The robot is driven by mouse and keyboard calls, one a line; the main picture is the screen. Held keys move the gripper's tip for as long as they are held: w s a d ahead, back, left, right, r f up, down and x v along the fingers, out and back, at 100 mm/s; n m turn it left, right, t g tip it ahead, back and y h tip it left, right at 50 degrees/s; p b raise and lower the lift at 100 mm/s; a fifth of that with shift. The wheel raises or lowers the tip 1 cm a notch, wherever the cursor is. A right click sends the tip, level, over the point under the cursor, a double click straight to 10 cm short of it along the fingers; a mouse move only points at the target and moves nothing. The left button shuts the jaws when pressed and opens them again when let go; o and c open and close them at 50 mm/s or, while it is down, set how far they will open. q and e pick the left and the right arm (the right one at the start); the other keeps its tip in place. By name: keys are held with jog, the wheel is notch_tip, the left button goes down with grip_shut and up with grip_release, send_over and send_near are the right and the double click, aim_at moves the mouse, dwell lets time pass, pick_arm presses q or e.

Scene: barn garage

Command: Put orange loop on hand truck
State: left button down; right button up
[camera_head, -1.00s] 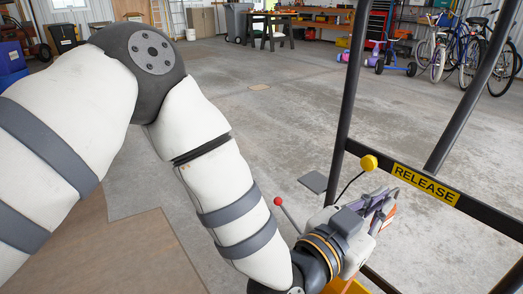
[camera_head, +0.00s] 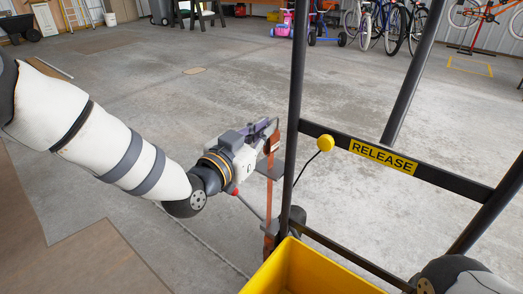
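The orange loop (camera_head: 268,205) hangs as a long narrow orange band from the fingers of my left gripper (camera_head: 270,136), which appears shut on its top end. It hangs just left of the left upright of the hand truck (camera_head: 294,110). Its lower end reaches down near a dark wheel, and I cannot tell whether it touches the frame. The hand truck has a dark tube frame, a crossbar with a yellow RELEASE label (camera_head: 383,156) and a yellow knob (camera_head: 325,143). Part of my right arm shows at the bottom right; its gripper is out of view.
A yellow bin (camera_head: 310,268) sits low at the hand truck, at the bottom of the view. A brown flat board (camera_head: 90,262) lies on the floor at lower left. Bicycles (camera_head: 395,22) and a workbench area stand far back. The concrete floor between is clear.

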aim_at(265, 144)
pick_arm(q)
jog(key=f, duration=0.2)
jog(key=w+f+b, duration=0.1)
jog(key=f, duration=0.1)
jog(key=shift+w+a+f, duration=0.1)
jog(key=shift+w+f, duration=0.1)
jog(key=shift+f, duration=0.05)
jog(key=c, duration=2.2)
grip_release()
jog(key=shift+f, duration=0.15)
jog(key=shift+c, duration=0.2)
jog(key=o, duration=0.5)
jog(key=shift+c, duration=0.2)
